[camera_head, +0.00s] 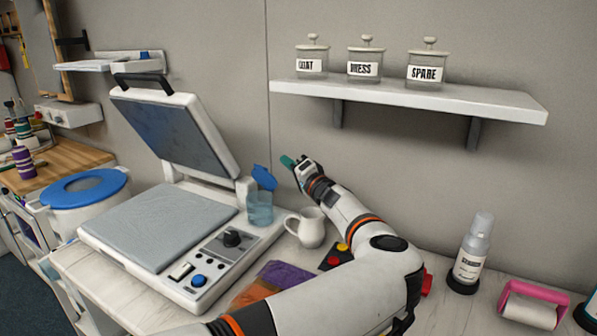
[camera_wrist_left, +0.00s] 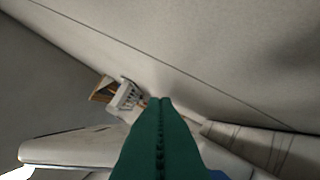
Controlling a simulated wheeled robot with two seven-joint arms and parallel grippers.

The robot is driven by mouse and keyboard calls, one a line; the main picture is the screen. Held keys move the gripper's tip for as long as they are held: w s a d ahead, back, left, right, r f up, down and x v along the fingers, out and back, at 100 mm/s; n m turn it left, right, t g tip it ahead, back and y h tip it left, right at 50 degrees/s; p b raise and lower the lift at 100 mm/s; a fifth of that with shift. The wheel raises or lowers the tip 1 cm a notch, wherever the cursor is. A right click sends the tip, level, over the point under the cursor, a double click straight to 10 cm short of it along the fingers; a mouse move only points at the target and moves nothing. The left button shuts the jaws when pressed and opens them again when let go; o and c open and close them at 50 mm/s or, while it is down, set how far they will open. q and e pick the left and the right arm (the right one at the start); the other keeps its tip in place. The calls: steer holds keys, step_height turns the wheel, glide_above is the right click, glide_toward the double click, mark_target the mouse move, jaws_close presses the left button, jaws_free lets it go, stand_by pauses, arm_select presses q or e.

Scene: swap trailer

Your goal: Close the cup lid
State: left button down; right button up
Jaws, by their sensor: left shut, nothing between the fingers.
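The cup (camera_head: 260,208) is a translucent blue tumbler behind the press's control panel. Its blue lid (camera_head: 264,177) stands open, tilted up above the rim. My left gripper (camera_head: 288,161) has green fingers and is just right of the lid and slightly above it, apart from it as far as I can tell. In the left wrist view the green fingers (camera_wrist_left: 160,125) are pressed together with nothing between them. A small blue patch (camera_wrist_left: 216,175) shows at the bottom there, perhaps the lid. My right gripper is not in view.
A heat press (camera_head: 160,225) with its upper plate raised stands left of the cup. A white mug (camera_head: 306,228) stands close right of the cup, below my left gripper. A wall shelf (camera_head: 410,98) with several jars hangs above right. A spray bottle (camera_head: 472,250) stands further right.

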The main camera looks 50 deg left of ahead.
mark_target(265, 176)
arm_select(q)
steer(key=s, duration=0.1)
steer(key=s+a+f, duration=0.1)
steer(key=s+p, duration=0.1)
steer(key=shift+s+a+f, duration=0.15)
steer(key=shift+a+f, duration=0.1)
steer(key=shift+a, duration=0.1)
stand_by(0.3)
